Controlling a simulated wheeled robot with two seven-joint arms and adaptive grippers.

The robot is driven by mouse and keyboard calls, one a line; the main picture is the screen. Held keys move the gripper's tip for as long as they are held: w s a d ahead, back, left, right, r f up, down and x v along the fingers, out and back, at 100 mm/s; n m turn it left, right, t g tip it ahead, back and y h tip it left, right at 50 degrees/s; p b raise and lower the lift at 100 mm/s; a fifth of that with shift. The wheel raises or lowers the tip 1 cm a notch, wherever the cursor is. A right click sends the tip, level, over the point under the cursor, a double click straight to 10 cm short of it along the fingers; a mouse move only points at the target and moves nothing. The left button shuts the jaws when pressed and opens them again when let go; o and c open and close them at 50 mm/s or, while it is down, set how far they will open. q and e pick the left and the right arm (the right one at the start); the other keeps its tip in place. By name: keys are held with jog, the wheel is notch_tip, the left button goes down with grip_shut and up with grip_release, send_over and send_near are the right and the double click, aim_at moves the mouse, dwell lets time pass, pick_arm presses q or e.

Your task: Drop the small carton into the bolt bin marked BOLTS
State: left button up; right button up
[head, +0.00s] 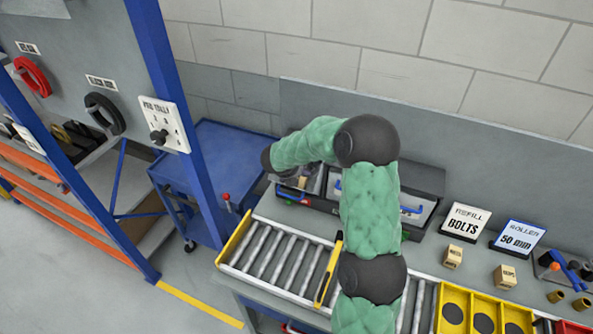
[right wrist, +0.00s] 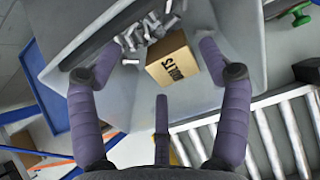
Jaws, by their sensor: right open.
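The small carton (right wrist: 172,62), a brown box with BOLTS printed on it, sits inside the walls of a grey bin (right wrist: 240,40) in the right wrist view, beside several loose silver bolts (right wrist: 135,38). I cannot tell whether it rests flat on the bottom. My right gripper (right wrist: 160,50) is open over the bin, its purple fingers spread either side of the carton. The right finger is close to it; the left is well apart. In the head view my arm partly hides the bin, and the carton (head: 303,182) shows as a small beige patch. My left gripper is out of view.
A roller conveyor (head: 262,248) runs along the bench front, with a yellow-edged piece across it. A yellow tray (head: 482,312) is at lower right. A blue cart (head: 215,160) stands left.

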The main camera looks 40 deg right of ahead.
jog(key=v, duration=1.1)
jog(key=shift+a+r, duration=0.2)
jog(key=shift+r, duration=0.1)
jog(key=shift+s, duration=0.1)
